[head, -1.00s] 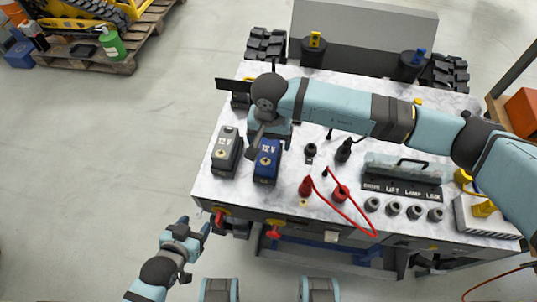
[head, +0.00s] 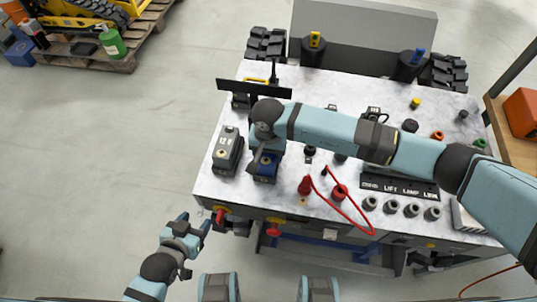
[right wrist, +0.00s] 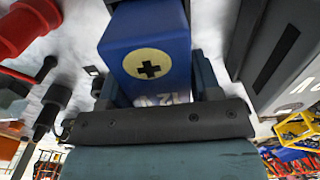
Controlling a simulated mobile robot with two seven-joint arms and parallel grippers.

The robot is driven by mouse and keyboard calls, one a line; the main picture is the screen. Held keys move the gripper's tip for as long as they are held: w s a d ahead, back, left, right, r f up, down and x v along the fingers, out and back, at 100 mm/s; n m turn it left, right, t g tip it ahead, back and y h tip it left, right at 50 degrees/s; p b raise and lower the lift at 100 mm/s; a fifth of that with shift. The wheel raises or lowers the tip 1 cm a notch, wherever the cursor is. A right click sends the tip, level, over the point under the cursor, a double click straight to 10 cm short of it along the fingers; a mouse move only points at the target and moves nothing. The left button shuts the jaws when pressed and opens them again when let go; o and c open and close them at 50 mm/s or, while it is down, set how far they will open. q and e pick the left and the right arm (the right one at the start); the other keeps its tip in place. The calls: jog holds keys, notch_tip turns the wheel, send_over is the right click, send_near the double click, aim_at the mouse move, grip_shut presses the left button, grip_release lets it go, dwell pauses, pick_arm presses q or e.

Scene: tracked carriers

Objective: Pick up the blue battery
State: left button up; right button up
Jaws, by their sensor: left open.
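The blue battery (head: 266,167) stands upright on the marble-patterned top of the carrier, largely hidden under my right gripper in the head view. In the right wrist view the blue battery (right wrist: 150,55) shows its yellow disc with a black plus sign. My right gripper (right wrist: 158,85) has a finger on either side of the battery; whether both fingers press on it I cannot tell. My left gripper (head: 196,227) is open and empty, below the carrier's front left corner.
A grey battery (head: 227,152) stands close to the left of the blue one. Red plugs (head: 306,186) with a red cable lie to the right. A labelled switch panel (head: 400,188) is further right. A black plate (head: 254,88) stands behind. The floor left of the carrier is clear.

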grip_shut()
jog(key=shift+w+r, duration=0.1)
jog(key=shift+r, duration=0.1)
